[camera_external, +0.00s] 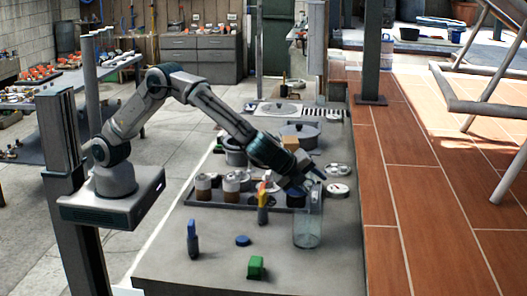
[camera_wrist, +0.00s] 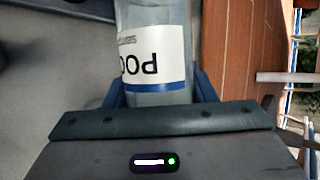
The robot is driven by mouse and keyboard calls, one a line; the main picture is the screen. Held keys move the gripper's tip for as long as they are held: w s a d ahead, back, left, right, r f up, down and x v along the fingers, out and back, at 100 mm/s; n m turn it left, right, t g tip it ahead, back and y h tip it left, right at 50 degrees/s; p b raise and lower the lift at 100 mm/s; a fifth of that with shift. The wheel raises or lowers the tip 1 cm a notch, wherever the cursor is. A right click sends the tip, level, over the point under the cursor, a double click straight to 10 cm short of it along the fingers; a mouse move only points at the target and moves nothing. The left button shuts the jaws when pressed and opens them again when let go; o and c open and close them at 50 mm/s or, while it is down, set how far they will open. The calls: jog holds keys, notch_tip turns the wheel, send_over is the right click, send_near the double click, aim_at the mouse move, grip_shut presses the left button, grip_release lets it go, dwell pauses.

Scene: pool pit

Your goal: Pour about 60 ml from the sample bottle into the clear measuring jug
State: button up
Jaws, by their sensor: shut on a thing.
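My gripper (camera_external: 312,178) is shut on the sample bottle, seen best in the wrist view. There the bottle (camera_wrist: 156,15) is pale and translucent, with a white label with dark letters and a blue band, upside down in the picture. The blue fingers (camera_wrist: 158,88) are on both sides of it. The clear measuring jug (camera_external: 307,232) stands upright on the grey worktop, just below the gripper in the external view. The bottle is small and partly hidden there, so its tilt, its mouth and any stream are unclear. The level in the jug cannot be read.
A green block (camera_external: 256,268), a blue round cap (camera_external: 242,241), a dark blue-topped bottle (camera_external: 193,240) and a yellow-topped bottle (camera_external: 263,207) stand left of the jug. A dark tray (camera_external: 235,204) with jars lies behind. The worktop's front right is clear.

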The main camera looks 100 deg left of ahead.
jog(key=shift+r+y+p, duration=0.25)
jog(key=shift+y+p, duration=0.05)
jog(key=shift+y, duration=0.1)
dwell(1.3)
jog(key=shift+a+f+h+b, duration=0.1)
jog(key=shift+f+h+b, duration=0.25)
jog(key=shift+b, duration=0.15)
jog(key=shift+a+f+n+h+b, duration=0.2)
jog(key=shift+n+h+b, duration=0.3)
jog(key=shift+h, duration=0.55)
jog(key=shift+s+a+r+n+h, duration=0.15)
jog(key=shift+n+h, duration=0.25)
jog(key=shift+h, duration=0.4)
jog(key=shift+r, duration=0.1)
